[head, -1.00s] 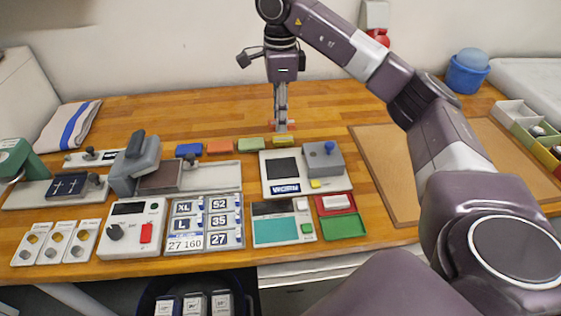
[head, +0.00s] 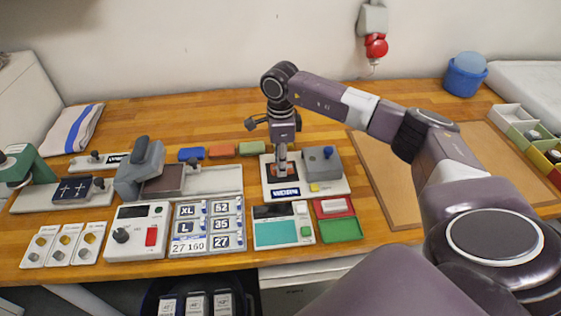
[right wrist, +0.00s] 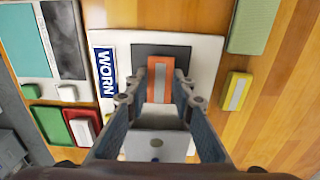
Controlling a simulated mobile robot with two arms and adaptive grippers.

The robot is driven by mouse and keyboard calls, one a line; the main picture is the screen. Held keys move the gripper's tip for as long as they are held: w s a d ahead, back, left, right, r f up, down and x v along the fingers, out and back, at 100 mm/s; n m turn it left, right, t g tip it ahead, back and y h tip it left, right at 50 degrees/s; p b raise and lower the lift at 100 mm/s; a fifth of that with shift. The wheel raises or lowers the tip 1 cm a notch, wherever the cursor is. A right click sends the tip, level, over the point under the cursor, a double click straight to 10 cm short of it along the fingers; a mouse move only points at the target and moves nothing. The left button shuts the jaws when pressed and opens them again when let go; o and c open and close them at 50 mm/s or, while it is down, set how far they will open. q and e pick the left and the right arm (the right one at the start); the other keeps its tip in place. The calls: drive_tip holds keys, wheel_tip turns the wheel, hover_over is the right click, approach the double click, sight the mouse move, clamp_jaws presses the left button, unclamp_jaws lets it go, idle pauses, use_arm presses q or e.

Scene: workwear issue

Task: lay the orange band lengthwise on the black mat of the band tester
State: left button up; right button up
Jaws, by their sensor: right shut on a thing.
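The band tester (head: 334,187) is a white plate with a black mat (head: 270,172), a WORN label and a grey block with a blue knob. The black mat (right wrist: 140,50) also shows in the right wrist view. My right gripper (head: 282,172) points down over the mat. In the right wrist view my right gripper (right wrist: 161,88) is shut on the orange band (right wrist: 160,72), which has a grey stripe. The band lies over the mat's middle, its long side running up the picture. Whether it touches the mat I cannot tell. My left gripper is out of view.
A red and green tray (head: 341,230) lies in front. A brown board (head: 385,175) is at the right.

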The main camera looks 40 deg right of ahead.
drive_tip(key=o, duration=0.4)
drive_tip(key=shift+f, duration=0.15)
drive_tip(key=shift+c, duration=0.2)
drive_tip(key=o, duration=0.5)
drive_tip(key=shift+c, duration=0.2)
drive_tip(key=shift+r, duration=0.3)
drive_tip(key=shift+w+r, duration=0.1)
drive_tip(key=shift+r, duration=0.2)
wheel_tip(320, 180, up, 11)
drive_tip(key=b, duration=0.3)
drive_tip(key=shift+r, duration=0.15)
